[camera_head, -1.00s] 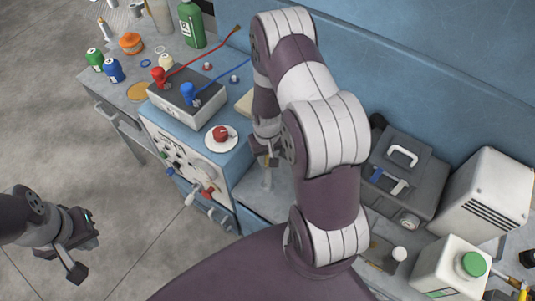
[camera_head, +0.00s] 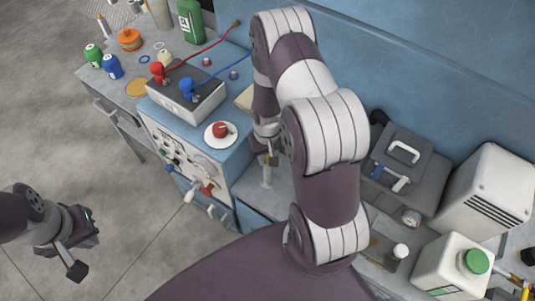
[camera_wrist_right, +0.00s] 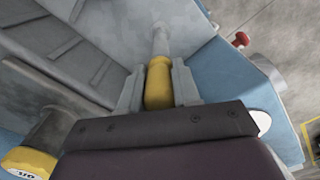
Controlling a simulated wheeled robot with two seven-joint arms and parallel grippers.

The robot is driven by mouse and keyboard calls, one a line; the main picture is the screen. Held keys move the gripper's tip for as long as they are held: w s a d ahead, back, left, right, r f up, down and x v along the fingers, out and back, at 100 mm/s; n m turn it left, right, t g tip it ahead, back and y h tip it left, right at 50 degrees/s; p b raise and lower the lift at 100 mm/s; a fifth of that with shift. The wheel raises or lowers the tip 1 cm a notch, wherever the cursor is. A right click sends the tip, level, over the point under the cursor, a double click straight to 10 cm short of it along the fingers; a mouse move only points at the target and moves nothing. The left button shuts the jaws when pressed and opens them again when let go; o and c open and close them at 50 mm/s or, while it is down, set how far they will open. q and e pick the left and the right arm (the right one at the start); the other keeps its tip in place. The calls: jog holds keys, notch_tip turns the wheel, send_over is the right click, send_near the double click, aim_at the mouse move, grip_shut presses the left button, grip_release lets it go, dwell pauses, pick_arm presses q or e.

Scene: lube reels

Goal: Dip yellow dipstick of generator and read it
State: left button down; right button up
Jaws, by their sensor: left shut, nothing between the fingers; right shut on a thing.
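The yellow dipstick handle (camera_wrist_right: 159,84) is upright between the two grey fingers of my right gripper (camera_wrist_right: 158,92) in the right wrist view. The fingers are shut on it, and a pale grey tube (camera_wrist_right: 161,42) lines up with its far end. How much of the stick is inside the tube cannot be told. In the head view my right gripper (camera_head: 268,157) is beside the blue panelled machine (camera_head: 225,165), probably the generator, partly hidden by my arm. My left gripper (camera_head: 79,254) is shut and empty above the floor at the left.
A grey box with red and blue clamps (camera_head: 187,100) and a red knob on a white disc (camera_head: 221,131) are on top. Bottles stand at the back left. A dark case (camera_head: 405,170) and a white jug (camera_head: 450,265) stand at the right. A yellow oil cap (camera_wrist_right: 28,160) is near my right gripper.

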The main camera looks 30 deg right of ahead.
notch_tip(320, 180, up, 18)
jog(key=p, duration=1.5)
jog(key=shift+f, duration=0.15)
